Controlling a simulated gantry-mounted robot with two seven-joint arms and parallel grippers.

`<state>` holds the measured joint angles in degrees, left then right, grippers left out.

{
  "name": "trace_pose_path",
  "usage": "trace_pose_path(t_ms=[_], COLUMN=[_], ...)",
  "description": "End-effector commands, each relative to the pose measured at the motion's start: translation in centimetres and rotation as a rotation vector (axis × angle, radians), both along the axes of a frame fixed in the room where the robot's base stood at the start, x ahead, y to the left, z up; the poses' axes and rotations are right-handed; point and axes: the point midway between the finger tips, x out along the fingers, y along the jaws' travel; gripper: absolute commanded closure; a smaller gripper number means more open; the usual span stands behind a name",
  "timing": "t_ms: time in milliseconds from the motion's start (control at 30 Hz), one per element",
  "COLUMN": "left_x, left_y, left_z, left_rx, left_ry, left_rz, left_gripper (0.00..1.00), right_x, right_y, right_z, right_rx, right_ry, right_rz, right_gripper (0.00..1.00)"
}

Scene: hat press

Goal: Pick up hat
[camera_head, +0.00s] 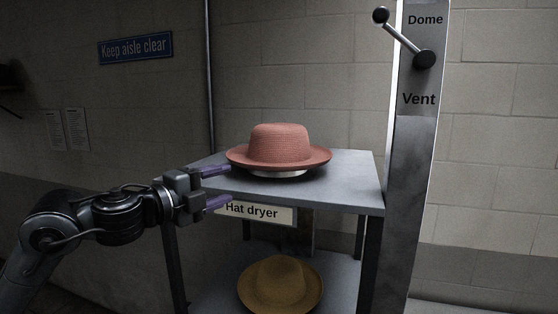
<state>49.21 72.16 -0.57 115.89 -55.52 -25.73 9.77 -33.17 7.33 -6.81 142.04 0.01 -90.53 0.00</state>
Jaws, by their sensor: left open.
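A pink-red woven hat (279,147) with a round crown and wide brim sits upright on a pale round support on the top shelf of the grey stand. A tan-brown hat (281,285) sits on the lower shelf. My left gripper (217,187) is open and empty, with purple fingers, at the left front corner of the top shelf. It is left of and a little below the pink hat's brim, apart from it. The right gripper is not in view.
The grey top shelf (345,184) has bare room right of the pink hat. A "Hat dryer" label (254,212) hangs under its front edge. A metal post (412,160) with a lever (405,38) and "Dome" and "Vent" labels stands at the right.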

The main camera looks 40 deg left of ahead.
Motion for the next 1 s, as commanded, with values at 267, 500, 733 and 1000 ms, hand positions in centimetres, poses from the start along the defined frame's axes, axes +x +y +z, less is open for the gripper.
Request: trace_pose_path(t_ms=[267, 500, 733, 1000], left_x=[3.2, 5.1, 7.0, 10.0], left_y=[-0.3, -0.4, -0.2, -0.2], left_z=[0.9, 0.7, 1.1, 1.1], left_rx=[-0.007, -0.002, -0.006, -0.004], left_ry=[-0.014, -0.015, -0.013, -0.014], left_rz=[-0.004, -0.002, -0.002, -0.003], left_gripper=[0.4, 0.4, 0.4, 0.4], right_x=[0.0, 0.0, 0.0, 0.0], right_y=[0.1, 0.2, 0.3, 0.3], right_z=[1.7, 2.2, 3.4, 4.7], right_rx=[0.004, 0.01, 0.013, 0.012], right_ry=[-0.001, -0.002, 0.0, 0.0], right_rz=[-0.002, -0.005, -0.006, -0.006], right_gripper=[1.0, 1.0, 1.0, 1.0])
